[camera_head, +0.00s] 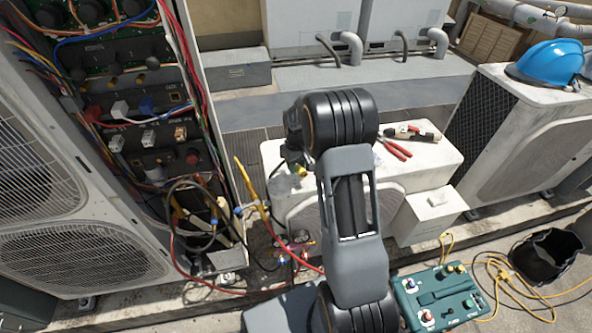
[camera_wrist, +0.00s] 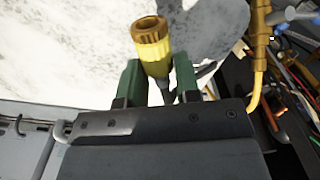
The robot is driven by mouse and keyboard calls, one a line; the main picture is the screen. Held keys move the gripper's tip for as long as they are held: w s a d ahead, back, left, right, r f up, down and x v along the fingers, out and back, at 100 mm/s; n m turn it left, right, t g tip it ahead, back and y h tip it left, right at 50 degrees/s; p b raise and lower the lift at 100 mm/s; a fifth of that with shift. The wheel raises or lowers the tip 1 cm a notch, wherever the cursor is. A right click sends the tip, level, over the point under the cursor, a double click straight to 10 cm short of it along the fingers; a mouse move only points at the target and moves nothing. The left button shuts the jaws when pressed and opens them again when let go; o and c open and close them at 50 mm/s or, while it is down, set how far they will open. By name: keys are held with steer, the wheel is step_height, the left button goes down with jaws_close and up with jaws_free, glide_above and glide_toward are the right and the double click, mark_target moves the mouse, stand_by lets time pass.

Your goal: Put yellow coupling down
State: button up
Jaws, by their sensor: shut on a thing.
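The yellow coupling (camera_wrist: 152,50) is a short ribbed brass-yellow cylinder. My gripper (camera_wrist: 158,78) is shut on it, with one green finger on either side. In the head view the coupling (camera_head: 302,172) is a small yellow spot at the end of my arm, left of my wrist. It is over the left part of the white condenser box (camera_head: 440,160). The worn white surface also fills the upper left of the wrist view (camera_wrist: 75,55). I cannot tell whether the coupling touches it. My arm hides part of the box top.
Red-handled pliers (camera_head: 394,149) and another tool (camera_head: 412,133) lie on the box's right part. An open wiring cabinet (camera_head: 140,130) with hoses stands left. A blue helmet (camera_head: 550,64) sits on the right condenser. A green control box (camera_head: 440,298) and black bucket (camera_head: 546,257) stand in front.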

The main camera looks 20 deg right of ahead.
mark_target(296, 176)
steer(key=shift+w+d+f, duration=0.15)
steer(key=shift+w+f, duration=0.4)
steer(key=shift+f, duration=0.15)
steer(key=shift+f+p, duration=0.35)
steer(key=shift+f, duration=1.2)
steer(key=shift+f, duration=0.1)
steer(key=shift+f, duration=0.15)
steer(key=o, duration=1)
